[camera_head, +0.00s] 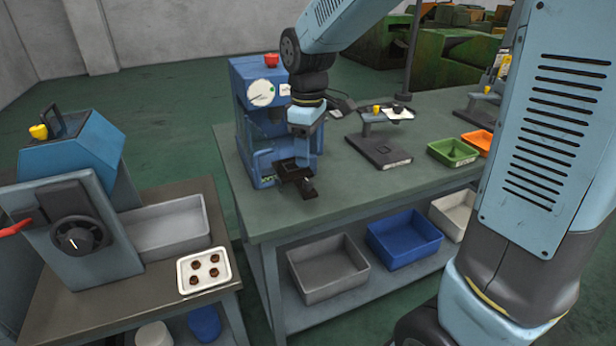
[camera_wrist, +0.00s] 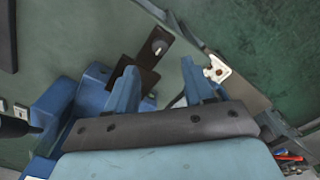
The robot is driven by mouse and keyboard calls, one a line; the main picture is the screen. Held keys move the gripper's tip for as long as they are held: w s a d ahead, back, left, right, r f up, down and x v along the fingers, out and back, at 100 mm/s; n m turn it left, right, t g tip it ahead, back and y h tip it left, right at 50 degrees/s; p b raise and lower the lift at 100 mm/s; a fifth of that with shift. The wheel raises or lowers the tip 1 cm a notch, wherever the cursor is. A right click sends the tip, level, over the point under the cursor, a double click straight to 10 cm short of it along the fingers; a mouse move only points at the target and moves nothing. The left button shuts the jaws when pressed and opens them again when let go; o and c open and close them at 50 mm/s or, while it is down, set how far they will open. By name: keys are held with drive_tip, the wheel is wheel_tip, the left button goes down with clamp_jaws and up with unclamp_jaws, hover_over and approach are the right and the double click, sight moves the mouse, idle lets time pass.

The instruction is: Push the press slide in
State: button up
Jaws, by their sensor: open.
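The blue press (camera_head: 264,122) stands at the left end of the green bench, with a white dial and a red button on top. Its dark press slide (camera_head: 293,180) sticks out from the press's lower part over the bench, with a knob (camera_head: 308,188) at its outer end. In the wrist view the slide (camera_wrist: 148,78) and its knob (camera_wrist: 160,47) lie beyond my fingers. My gripper (camera_head: 306,150) points down beside the press, over the slide. Its two blue fingers (camera_wrist: 157,68) are apart with nothing held. Whether a finger touches the slide cannot be told.
A microscope-like stand (camera_head: 380,145) and green (camera_head: 454,152) and orange trays are farther right on the bench. Grey and blue bins (camera_head: 403,238) sit on the shelf below. A left table carries another machine (camera_head: 70,215) and a white tray (camera_head: 203,271) of small brown parts.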

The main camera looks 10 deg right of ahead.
sight(308, 181)
wheel_tip(308, 181, down, 8)
drive_tip(key=shift+r, duration=0.15)
drive_tip(key=shift+c, duration=0.2)
clamp_jaws()
idle(0.5)
